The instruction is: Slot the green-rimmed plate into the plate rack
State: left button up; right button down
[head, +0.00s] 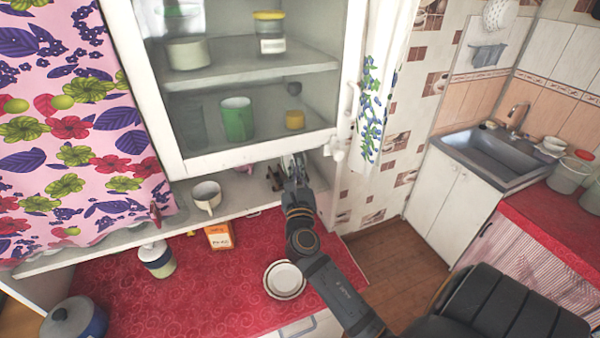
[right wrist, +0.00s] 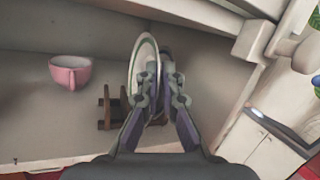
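The green-rimmed plate (right wrist: 143,62) stands on edge in my right gripper (right wrist: 160,88), seen nearly edge-on in the right wrist view. The fingers are close together at its near edge, and it appears pinched between them. In the head view my right gripper (head: 292,170) is at the low shelf under the glass cabinet, and the plate is mostly hidden there. The brown wooden plate rack (right wrist: 112,108) is on that shelf, just left of the plate in the right wrist view. The rack also shows small and dark in the head view (head: 274,178). My left gripper is out of view.
A pink cup (right wrist: 70,72) stands left of the rack. The cabinet (head: 250,155) hangs close above the shelf. A cream mug (head: 206,197) is further left. White plates (head: 285,280), an orange box (head: 220,236) and a lidded jar (head: 157,259) are on the red counter.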

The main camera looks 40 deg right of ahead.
aim_at(291, 158)
jog(key=shift+w+d, duration=0.25)
jog(key=shift+w, duration=0.6)
jog(key=shift+w+d, duration=0.2)
jog(key=shift+w, duration=0.65)
jog(key=shift+w+f, duration=0.2)
jog(key=shift+f, duration=0.1)
jog(key=shift+f+b, duration=0.5)
jog(key=shift+b, duration=0.05)
jog(key=c, duration=1.4)
grip_release()
jog(key=shift+c, duration=0.2)
jog(key=v, duration=0.7)
jog(key=shift+s, duration=0.25)
